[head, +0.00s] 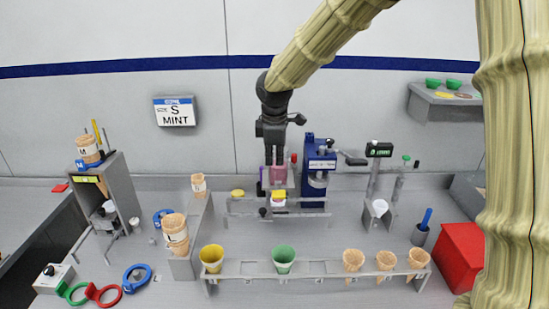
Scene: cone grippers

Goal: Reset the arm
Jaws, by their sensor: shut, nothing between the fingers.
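My arm (330,40) wears a ribbed beige sleeve and reaches in from the upper right. Its dark wrist bends downward near the middle of the head view. My gripper (274,158) points down with its fingers shut and nothing between them. It appears in front of a pink container (277,177) and left of a blue machine (317,165). I cannot tell how far the fingertips are from the pink container.
A front rack (318,268) holds a yellow cone (211,258), a green cone (284,259) and several tan cones. A grey dispenser (120,190) stands left. A red box (461,256) sits right. A "S MINT" sign (175,112) hangs on the wall.

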